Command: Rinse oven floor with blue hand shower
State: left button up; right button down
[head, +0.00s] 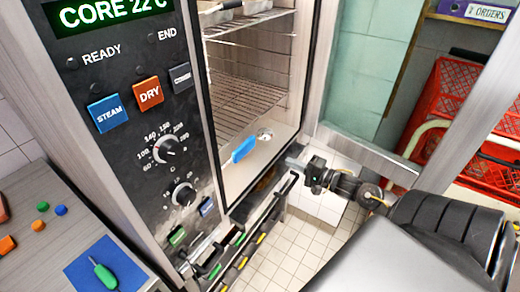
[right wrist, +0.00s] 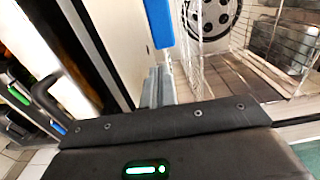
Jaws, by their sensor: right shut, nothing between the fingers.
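The oven (head: 165,130) stands open, with its chamber facing right in the head view. The blue hand shower (head: 243,150) shows at the front of the chamber, low over the pale oven floor (head: 238,172). Its blue part also shows at the top of the right wrist view (right wrist: 160,22), with a paler stem below it. My right gripper (head: 294,156) is outside the opening, right of the hand shower and apart from it in the head view. Its fingers (right wrist: 158,88) are shut and empty. Whether the shower touches the floor cannot be told. My left gripper is out of view.
Wire racks (head: 245,105) fill the chamber above the floor. A dark handle (head: 288,183) and rail run below the opening. Red crates (head: 455,120) stand at right. A counter (head: 50,215) with small coloured items is at left.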

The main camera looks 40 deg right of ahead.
aim_at(253, 146)
jog(key=p+x, duration=0.3)
jog(key=x, duration=0.9)
jog(key=shift+w+r, duration=0.15)
jog(key=shift+w, duration=0.2)
jog(key=shift+w+a, duration=0.2)
jog(key=shift+w, duration=0.25)
